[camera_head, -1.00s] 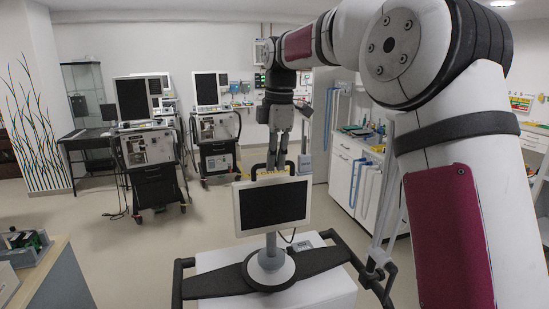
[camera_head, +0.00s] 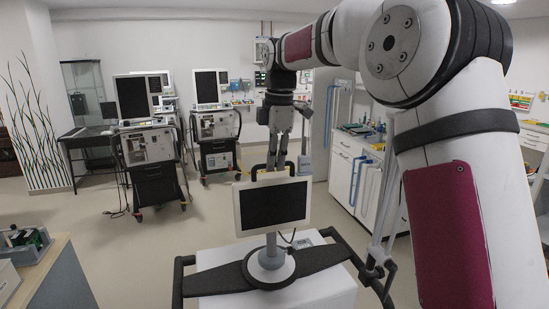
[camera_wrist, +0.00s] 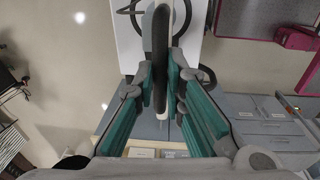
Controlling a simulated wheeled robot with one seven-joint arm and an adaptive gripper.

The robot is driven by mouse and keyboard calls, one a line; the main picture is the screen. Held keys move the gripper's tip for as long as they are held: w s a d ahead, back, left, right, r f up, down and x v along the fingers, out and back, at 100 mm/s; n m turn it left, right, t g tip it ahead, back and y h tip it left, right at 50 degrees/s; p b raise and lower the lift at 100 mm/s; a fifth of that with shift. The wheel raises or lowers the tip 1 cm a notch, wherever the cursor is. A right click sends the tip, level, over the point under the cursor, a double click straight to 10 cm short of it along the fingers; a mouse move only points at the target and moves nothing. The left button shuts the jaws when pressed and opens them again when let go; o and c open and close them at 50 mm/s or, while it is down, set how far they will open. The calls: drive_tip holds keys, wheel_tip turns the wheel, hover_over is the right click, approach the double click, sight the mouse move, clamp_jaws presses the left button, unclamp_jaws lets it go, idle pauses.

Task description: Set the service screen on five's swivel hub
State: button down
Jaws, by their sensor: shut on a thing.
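The service screen (camera_head: 272,207) is a dark flat panel in a pale frame with a black loop handle on top. It stands nearly upright over the grey swivel hub (camera_head: 270,266) in the head view. The hub's round foot sits on a black crossbar. The grey post meets the screen's lower edge; I cannot tell whether the screen is fully seated. My gripper (camera_head: 278,163) is above the screen, shut on its handle. In the wrist view, the teal pads of my gripper (camera_wrist: 163,78) close on both sides of the dark handle (camera_wrist: 160,50).
The near white machine top (camera_head: 330,285) has black rails on both sides. Two ventilators with screens (camera_head: 147,150) (camera_head: 213,130) stand at the back left. A bench (camera_head: 45,270) with a tray is at the left. White drawers (camera_head: 350,165) stand at the right. Open floor lies between.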

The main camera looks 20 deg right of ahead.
drive_tip(key=shift+f, duration=0.55)
idle(0.9)
drive_tip(key=c, duration=1.6)
unclamp_jaws()
drive_tip(key=shift+f, duration=0.25)
wheel_tip(320, 180, up, 12)
drive_tip(key=s+a+r+m+t, duration=0.15)
drive_tip(key=s+m, duration=0.25)
drive_tip(key=s, duration=0.4)
drive_tip(key=s+f+m+t, duration=0.1)
drive_tip(key=s+f+m, duration=0.3)
drive_tip(key=s, duration=0.4)
drive_tip(key=s+d+f+m+t, duration=0.1)
drive_tip(key=s+f+m, duration=0.4)
drive_tip(key=s, duration=0.4)
drive_tip(key=s+f+m+t, duration=0.1)
drive_tip(key=s+f+m, duration=0.4)
drive_tip(key=s, duration=0.3)
drive_tip(key=shift+s+d+f+h+b, duration=0.2)
drive_tip(key=shift+s+f+h+b, duration=0.1)
drive_tip(key=shift+f+b, duration=0.15)
